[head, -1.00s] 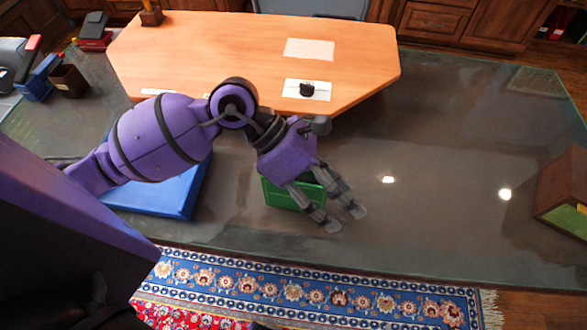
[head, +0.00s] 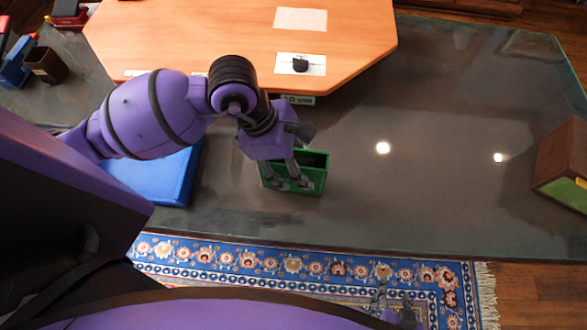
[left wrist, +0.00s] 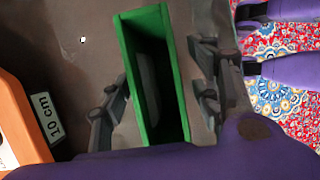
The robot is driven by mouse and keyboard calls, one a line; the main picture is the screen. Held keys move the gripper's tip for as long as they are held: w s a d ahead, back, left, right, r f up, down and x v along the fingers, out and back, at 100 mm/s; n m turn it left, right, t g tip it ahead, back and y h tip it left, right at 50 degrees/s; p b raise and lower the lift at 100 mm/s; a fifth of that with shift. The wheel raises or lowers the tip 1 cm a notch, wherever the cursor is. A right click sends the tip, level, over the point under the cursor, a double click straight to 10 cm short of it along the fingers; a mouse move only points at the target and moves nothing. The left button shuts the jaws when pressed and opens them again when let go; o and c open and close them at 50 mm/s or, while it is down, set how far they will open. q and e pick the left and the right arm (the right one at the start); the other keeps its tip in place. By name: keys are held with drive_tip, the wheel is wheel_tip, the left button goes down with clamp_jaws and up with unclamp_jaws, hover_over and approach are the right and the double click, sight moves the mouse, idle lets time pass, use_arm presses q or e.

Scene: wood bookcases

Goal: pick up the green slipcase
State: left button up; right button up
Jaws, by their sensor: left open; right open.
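The green slipcase (head: 318,178) stands on the dark glassy tabletop with its dark hollow side facing up. My left gripper (head: 291,183) is over its left part, partly hiding it. In the left wrist view, the slipcase (left wrist: 178,80) lies between the two spread fingers, one beside each long wall. A gap shows on both sides there, more clearly on the right. My left gripper is open and empty. My right gripper (head: 392,303) is open at the bottom of the head view, over the rug and away from the slipcase.
A blue flat box (head: 165,180) lies left of the slipcase. An orange wooden board (head: 340,40) is behind it, with a block marked 10 cm (left wrist: 47,117) at its edge. A brown box (head: 563,160) stands far right. The tabletop between is clear.

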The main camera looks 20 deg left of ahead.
use_arm(q)
drive_tip(key=x, duration=0.3)
drive_tip(key=shift+d+f, duration=0.1)
drive_tip(key=shift+f, duration=0.1)
drive_tip(key=c, duration=1.3)
drive_tip(key=shift+r, duration=0.1)
drive_tip(key=shift+c, duration=0.2)
